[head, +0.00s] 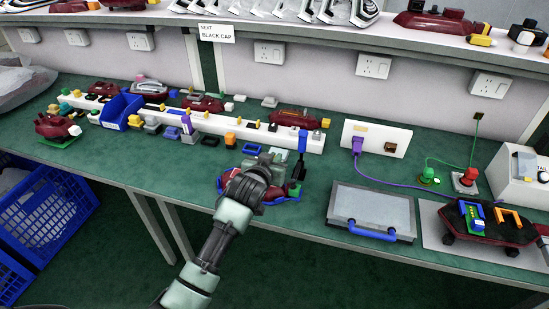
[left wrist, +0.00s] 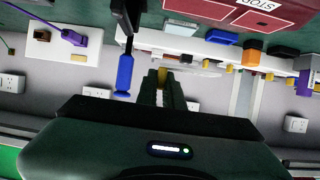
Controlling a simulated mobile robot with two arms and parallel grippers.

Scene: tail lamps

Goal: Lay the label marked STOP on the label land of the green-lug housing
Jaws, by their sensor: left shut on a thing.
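My left gripper (head: 264,163) is above a dark red housing (head: 277,193) with a blue edge, near the bench front, and hides much of it. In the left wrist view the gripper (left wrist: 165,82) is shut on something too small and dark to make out. The word STOP shows on a white patch (left wrist: 268,4) on a dark red surface (left wrist: 240,14) with pale outlines, cut by the top edge. I cannot tell whether this patch is a loose label. A dark red housing (head: 54,125) with green beneath it sits at the far left. My right gripper is not in view.
A blue-handled tool (head: 302,141) stands upright close by the left gripper. A long white rack (head: 240,127) of small parts lies behind. A grey flat case (head: 372,209) and a tray (head: 436,236) with another housing (head: 489,220) lie to the right. Bench between rack and left gripper is partly clear.

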